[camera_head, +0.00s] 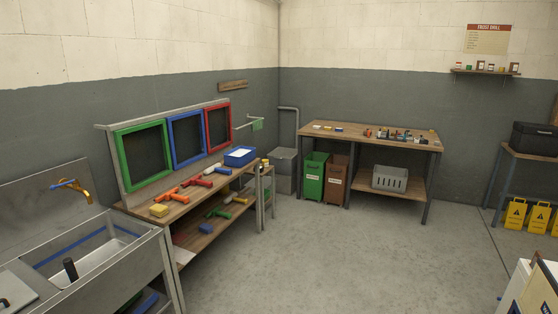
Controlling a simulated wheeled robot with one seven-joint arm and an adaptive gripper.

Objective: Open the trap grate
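I cannot make out a trap grate for certain. A grey metal box with a flat top (284,153) stands in the far corner, beside an upright pipe (297,125). It is too small to tell whether that top is a grate. At the left, a steel sink (112,262) has a basin with a dark upright cylinder (70,269) in it; any drain there is not clearly visible. A brass tap (84,190) with a blue handle is on the wall behind. My gripper is not in view.
A workbench (178,210) with coloured frames and tools runs along the left wall. Yellow signs (515,214) stand at right. The middle floor (330,255) is clear.

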